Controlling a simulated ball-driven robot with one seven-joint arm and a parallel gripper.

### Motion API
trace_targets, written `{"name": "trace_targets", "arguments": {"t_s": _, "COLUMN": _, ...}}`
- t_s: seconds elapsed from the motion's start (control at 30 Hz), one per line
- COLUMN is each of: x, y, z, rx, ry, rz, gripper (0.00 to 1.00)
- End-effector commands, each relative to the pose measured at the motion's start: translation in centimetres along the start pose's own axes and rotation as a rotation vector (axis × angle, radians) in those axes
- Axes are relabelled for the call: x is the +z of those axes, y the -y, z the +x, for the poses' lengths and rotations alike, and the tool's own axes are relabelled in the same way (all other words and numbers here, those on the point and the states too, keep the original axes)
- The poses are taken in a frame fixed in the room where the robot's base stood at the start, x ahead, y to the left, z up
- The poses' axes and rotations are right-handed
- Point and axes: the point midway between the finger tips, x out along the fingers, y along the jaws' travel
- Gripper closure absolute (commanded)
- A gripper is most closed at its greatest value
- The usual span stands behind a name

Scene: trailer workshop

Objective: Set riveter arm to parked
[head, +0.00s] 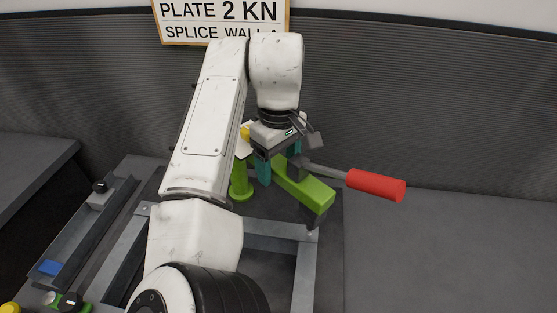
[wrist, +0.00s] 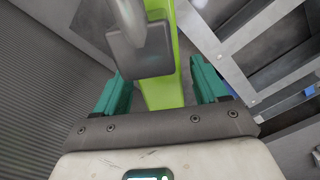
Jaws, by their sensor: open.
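The riveter has a green arm (head: 308,194) on a green post (head: 240,182), standing at the back of the bench. A grey lever with a red handle (head: 376,185) sticks out to the right from a dark block on the arm. My gripper (head: 278,164) is open, with its teal fingers down around the green arm. In the wrist view my gripper (wrist: 161,92) has one finger on each side of the green arm (wrist: 161,93). The dark block (wrist: 141,50) covers part of the arm there. I cannot tell whether the fingers touch it.
A grey metal frame (head: 270,228) lies below the riveter arm. A rail with a blue piece (head: 49,268) lies at the left. A sign (head: 222,20) hangs on the ribbed wall behind. The dark surface at the right (head: 455,245) is clear.

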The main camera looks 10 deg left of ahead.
Motion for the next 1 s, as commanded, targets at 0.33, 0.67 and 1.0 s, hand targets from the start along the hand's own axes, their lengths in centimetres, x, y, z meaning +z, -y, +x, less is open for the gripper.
{"name": "trace_targets", "arguments": {"t_s": 0.33, "x": -0.01, "y": 0.00, "z": -0.01, "rx": 0.000, "ry": 0.000, "rz": 0.000, "gripper": 0.47}}
{"name": "trace_targets", "arguments": {"t_s": 0.67, "x": -0.01, "y": 0.00, "z": -0.03, "rx": 0.000, "ry": 0.000, "rz": 0.000, "gripper": 0.78}}
{"name": "trace_targets", "arguments": {"t_s": 1.0, "x": -0.03, "y": -0.04, "z": -0.06, "rx": 0.000, "ry": 0.000, "rz": -0.001, "gripper": 1.00}}
